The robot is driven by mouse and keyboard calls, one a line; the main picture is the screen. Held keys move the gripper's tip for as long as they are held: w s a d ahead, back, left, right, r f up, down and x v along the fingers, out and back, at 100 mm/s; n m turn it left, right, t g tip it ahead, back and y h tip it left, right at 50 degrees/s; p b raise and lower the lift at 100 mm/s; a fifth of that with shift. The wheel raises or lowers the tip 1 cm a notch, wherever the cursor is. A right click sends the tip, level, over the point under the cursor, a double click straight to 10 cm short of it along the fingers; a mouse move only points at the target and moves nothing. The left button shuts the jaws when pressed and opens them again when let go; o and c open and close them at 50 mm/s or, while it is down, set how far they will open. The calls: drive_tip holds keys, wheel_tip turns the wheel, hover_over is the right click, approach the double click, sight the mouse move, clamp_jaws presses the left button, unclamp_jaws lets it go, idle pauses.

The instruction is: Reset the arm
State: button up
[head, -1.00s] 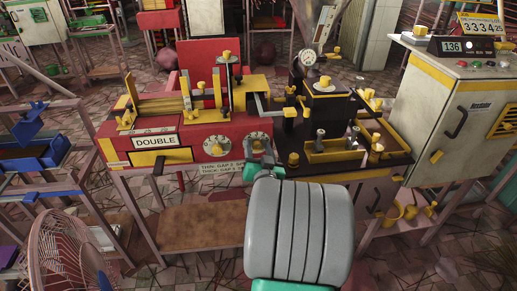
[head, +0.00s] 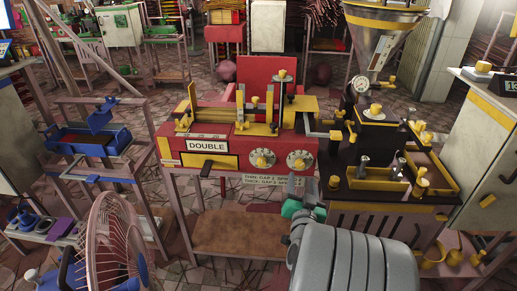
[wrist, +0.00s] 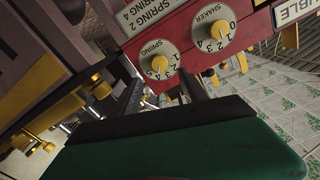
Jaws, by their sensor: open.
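My gripper (head: 320,194) shows small in the head view, its green and dark parts beyond my large grey arm link. In the wrist view the two dark fingers (wrist: 163,92) stand apart with nothing between them, so it is open and empty. It appears in front of the red extruder machine (head: 228,172), just below and right of its right dial (head: 300,160). In the wrist view the SPRING dial (wrist: 158,62) and SHAKER dial (wrist: 217,32) lie beyond the fingers. I see no contact with them. My arm link hides part of the machine's lower right.
A black work deck (head: 375,148) with yellow fittings adjoins the machine on the right. A grey cabinet (head: 487,150) stands at far right. A pink fan (head: 115,240) and a rack with a blue bin (head: 88,140) stand at left. The wooden shelf (head: 235,232) below is bare.

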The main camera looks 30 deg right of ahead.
drive_tip(key=w+a+r+n+g+y+p, duration=0.1)
drive_tip(key=w+a+r+n+y+p, duration=0.3)
drive_tip(key=a, duration=0.3)
drive_tip(key=w+a+r+n+g+y+p, duration=0.2)
drive_tip(key=a+r+n+y+p, duration=0.15)
drive_tip(key=a+p, duration=0.35)
drive_tip(key=s+a+r+n+g+y+p, duration=0.3)
drive_tip(key=s+a+r+g+p, duration=0.4)
drive_tip(key=s+a+r, duration=0.3)
drive_tip(key=s+a+g, duration=0.1)
drive_tip(key=s+a, duration=0.2)
drive_tip(key=s, duration=0.1)
drive_tip(key=shift+a+g, duration=0.2)
drive_tip(key=shift+g, duration=0.1)
drive_tip(key=shift+s+r, duration=0.1)
